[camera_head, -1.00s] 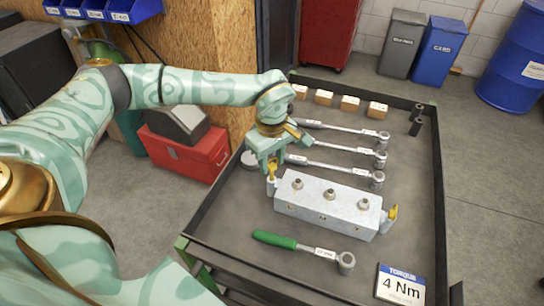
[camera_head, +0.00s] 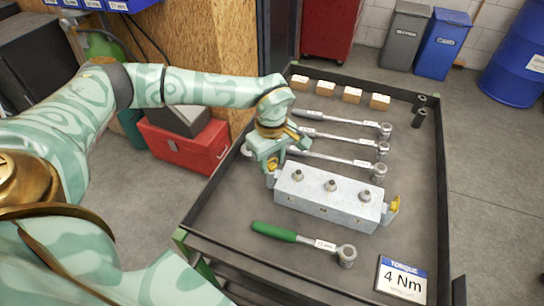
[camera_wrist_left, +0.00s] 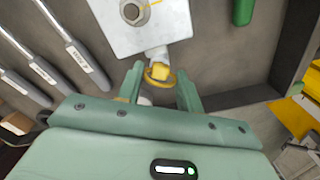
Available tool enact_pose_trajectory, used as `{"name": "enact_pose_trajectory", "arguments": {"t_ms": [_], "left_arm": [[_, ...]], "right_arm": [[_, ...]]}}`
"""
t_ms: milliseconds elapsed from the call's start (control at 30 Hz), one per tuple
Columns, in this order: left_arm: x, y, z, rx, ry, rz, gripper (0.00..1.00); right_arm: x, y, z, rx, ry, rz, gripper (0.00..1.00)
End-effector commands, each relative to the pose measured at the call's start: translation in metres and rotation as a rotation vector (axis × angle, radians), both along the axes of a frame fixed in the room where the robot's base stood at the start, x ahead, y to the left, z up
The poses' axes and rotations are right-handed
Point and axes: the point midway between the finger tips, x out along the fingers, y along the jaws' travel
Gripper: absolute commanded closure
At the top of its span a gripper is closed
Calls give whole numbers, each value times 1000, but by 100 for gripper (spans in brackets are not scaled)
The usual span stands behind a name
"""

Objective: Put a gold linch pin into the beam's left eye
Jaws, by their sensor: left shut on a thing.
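The grey beam (camera_head: 328,199) lies on the tray table, three bolts along its top. My left gripper (camera_head: 268,168) is low over the beam's left eye (camera_head: 271,181), shut on a gold linch pin. In the left wrist view the gold pin (camera_wrist_left: 158,73) shows between the fingers (camera_wrist_left: 158,88), at the grey eye (camera_wrist_left: 156,53) on the beam's end (camera_wrist_left: 140,25). The fingers partly hide the pin, so I cannot tell how deep it sits in the eye. Another gold pin (camera_head: 394,204) is at the beam's right eye (camera_head: 389,214). My right gripper is not in view.
Several torque wrenches (camera_head: 340,135) lie behind the beam, and a green-handled one (camera_head: 300,239) in front. Small boxes (camera_head: 351,95) line the back. Dark sockets (camera_head: 419,116) stand at the back right. A "4 Nm" card (camera_head: 402,281) lies front right. The tray has a raised rim (camera_head: 437,190).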

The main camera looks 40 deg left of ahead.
Motion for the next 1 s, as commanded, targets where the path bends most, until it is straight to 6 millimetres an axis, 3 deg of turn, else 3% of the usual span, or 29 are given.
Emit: {"name": "enact_pose_trajectory", "arguments": {"t_ms": [300,333,400,767,867,1000], "left_arm": [[0,0,-2,0,-1,0,82],[0,0,-2,0,-1,0,59],[0,0,-2,0,-1,0,39],[1,0,4,0,-3,0,39],[1,0,20,0,-6,0,39],[1,0,56,0,-8,0,39]], "right_arm": [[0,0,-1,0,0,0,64],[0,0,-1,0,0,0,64],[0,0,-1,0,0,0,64],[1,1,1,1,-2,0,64],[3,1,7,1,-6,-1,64],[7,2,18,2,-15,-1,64]]}}
